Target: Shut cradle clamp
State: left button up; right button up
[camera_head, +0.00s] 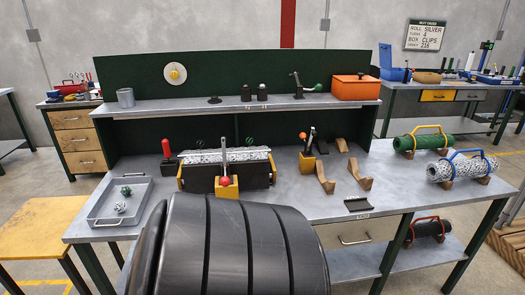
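The cradle (198,184) is a dark trough with yellow end parts on the middle left of the bench. A silver mesh roll (205,156) lies along it. A metal clamp bar (223,155) crosses in front of the roll, with a red ball knob (225,181) at its lower, near end by a yellow block (227,190). I cannot tell whether the clamp is latched. A large black ribbed part of my own body fills the lower middle and hides the bench's front edge there. Neither of my grippers shows.
A grey tray (104,216) with small parts is left of the cradle. A red-handled tool (167,152) stands behind it. Wooden cradles (361,176) and a yellow block with a lever (307,163) are to the right. Green (425,142) and silver (462,167) rolls lie at the bench's right end.

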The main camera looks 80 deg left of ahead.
aim_at(225, 182)
jog(key=u, duration=1.5)
